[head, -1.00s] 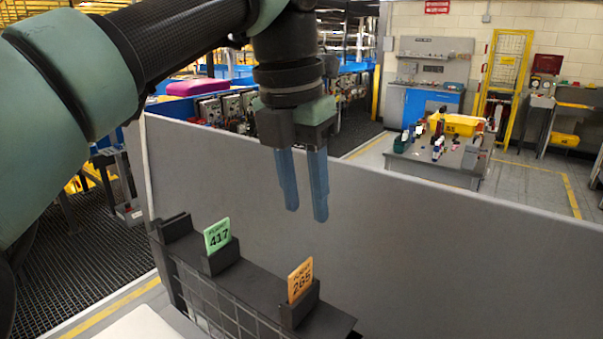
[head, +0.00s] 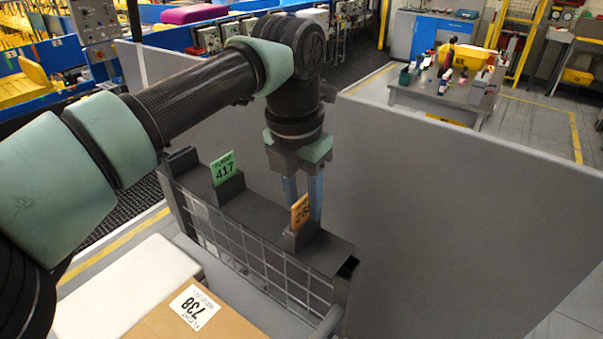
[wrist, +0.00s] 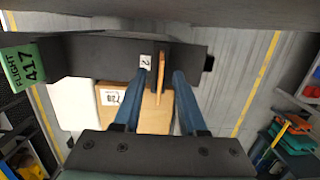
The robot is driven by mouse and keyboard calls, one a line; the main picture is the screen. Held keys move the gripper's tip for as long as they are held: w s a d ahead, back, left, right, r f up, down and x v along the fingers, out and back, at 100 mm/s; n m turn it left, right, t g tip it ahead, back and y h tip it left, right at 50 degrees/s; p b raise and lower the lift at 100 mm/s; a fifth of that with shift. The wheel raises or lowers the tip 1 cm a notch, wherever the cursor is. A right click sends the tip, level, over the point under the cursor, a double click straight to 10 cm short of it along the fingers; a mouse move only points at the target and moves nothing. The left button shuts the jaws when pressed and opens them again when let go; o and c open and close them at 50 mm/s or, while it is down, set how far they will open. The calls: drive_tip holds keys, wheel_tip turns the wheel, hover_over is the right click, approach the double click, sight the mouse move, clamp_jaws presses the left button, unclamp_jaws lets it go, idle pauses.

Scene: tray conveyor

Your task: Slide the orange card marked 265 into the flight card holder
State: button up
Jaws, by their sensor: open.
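The orange card (head: 300,211), marked 265, stands upright in a black slotted block (head: 302,238) on the dark ledge. My gripper (head: 303,198) points down over it with both blue fingers apart. In the wrist view the card (wrist: 160,72) shows nearly edge-on between the two fingers (wrist: 159,80), with space on both sides, so the fingers straddle it without closing. A finger partly overlaps the card's outline in the head view. An empty black block (head: 180,158) sits at the ledge's far left end; I cannot tell whether it is the flight card holder.
A green card (head: 223,167) marked 417 stands in another block on the ledge. A grey panel (head: 430,200) rises behind. In front, below the wire mesh (head: 250,262), lie a cardboard box (head: 170,335) labelled 738 and a white box (head: 130,285).

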drive_tip(key=shift+f, duration=0.15)
clamp_jaws()
drive_tip(key=shift+r, duration=0.25)
drive_tip(key=shift+r+p, duration=1.85)
drive_tip(key=shift+r, duration=0.5)
drive_tip(key=shift+r, duration=0.1)
drive_tip(key=shift+r+p, duration=1.55)
drive_tip(key=shift+r, duration=0.45)
